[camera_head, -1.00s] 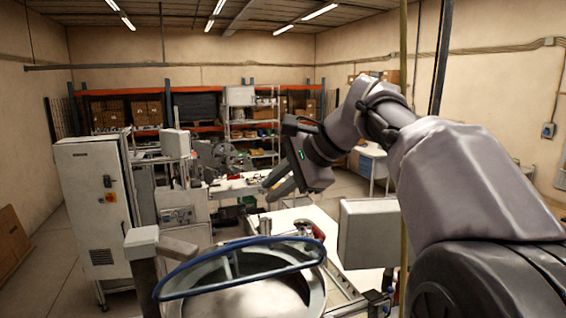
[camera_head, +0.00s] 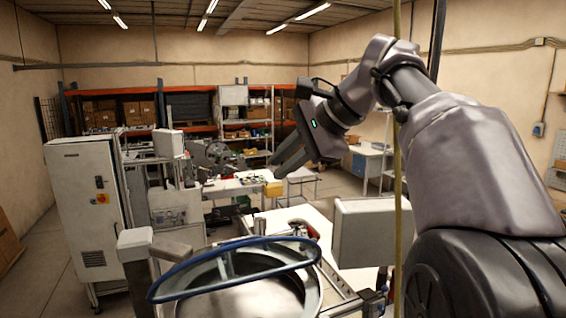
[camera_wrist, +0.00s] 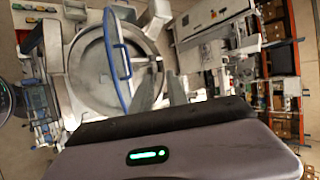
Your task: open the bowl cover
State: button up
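The round metal bowl (camera_head: 312,289) stands at the bottom centre of the head view. A blue ring-shaped rail (camera_head: 163,287) with a crossbar is over it; the ring hides part of the top, so how the cover sits is hard to tell. In the wrist view the bowl (camera_wrist: 80,62) is at upper left and the blue ring (camera_wrist: 112,50) shows nearly edge-on. My gripper (camera_head: 284,160) is raised above and beyond the bowl, apart from it. Its two fingers have a gap between them, with nothing seen held. The fingers also show in the wrist view (camera_wrist: 163,92).
A grey post with a block (camera_head: 136,241) stands left of the bowl. A pale box panel (camera_head: 362,232) stands at its right, below my arm. A white control cabinet (camera_head: 88,205) is at left. Worktables and shelves (camera_head: 245,130) lie beyond.

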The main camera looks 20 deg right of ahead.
jog(key=v, duration=1.2)
jog(key=shift+o, duration=1.4)
